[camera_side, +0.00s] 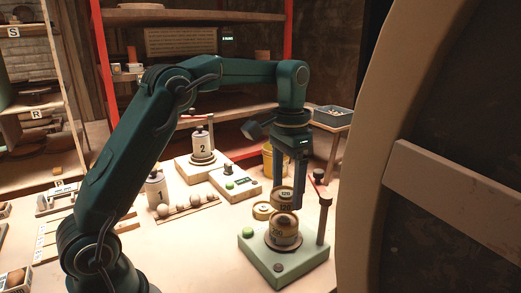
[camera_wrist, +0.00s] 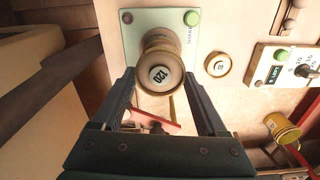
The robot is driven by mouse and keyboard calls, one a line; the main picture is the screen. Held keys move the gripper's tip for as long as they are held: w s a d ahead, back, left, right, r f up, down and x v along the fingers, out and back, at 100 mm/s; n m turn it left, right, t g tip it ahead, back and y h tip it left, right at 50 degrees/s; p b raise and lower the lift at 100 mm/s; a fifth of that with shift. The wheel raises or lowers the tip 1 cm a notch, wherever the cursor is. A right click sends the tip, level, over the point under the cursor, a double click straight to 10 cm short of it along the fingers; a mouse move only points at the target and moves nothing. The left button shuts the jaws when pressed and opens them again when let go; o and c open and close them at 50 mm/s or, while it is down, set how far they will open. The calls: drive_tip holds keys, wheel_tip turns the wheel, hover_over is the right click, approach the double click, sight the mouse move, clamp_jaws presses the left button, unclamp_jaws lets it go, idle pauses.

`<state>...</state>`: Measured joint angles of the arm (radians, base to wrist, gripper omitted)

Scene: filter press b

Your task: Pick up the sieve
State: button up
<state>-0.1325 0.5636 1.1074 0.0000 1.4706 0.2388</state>
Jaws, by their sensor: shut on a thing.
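A brass sieve marked 120 (camera_side: 285,208) is between the fingers of my gripper (camera_side: 289,198), which is shut on it. Another brass sieve, marked 200 (camera_side: 283,234), sits on the pale green press base (camera_side: 258,257). The held sieve appears just above it in the side view; I cannot tell whether they touch. A smaller brass sieve (camera_side: 262,211) stands on the table beside the base, and shows in the wrist view (camera_wrist: 217,63).
A post with a red lever (camera_side: 323,222) rises at the base's right. Weight jar 2 (camera_side: 202,147) stands on a scale behind; jar 1 (camera_side: 157,188) and a rack of balls (camera_side: 190,209) stand left. A yellow bucket (camera_side: 268,160) is behind. A large wheel blocks the right.

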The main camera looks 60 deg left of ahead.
drive_tip(key=s+a+r, duration=0.6)
drive_tip(key=a+r, duration=0.1)
drive_tip(key=a, duration=0.2)
drive_tip(key=s+a+f+n, duration=0.8)
drive_tip(key=s+a+f, duration=0.2)
drive_tip(key=a, duration=0.2)
hover_over(228, 225)
wheel_tip(228, 225, down, 6)
drive_tip(key=shift+s+f, duration=0.1)
drive_tip(key=shift+f, duration=2.05)
drive_tip(key=shift+f, duration=0.1)
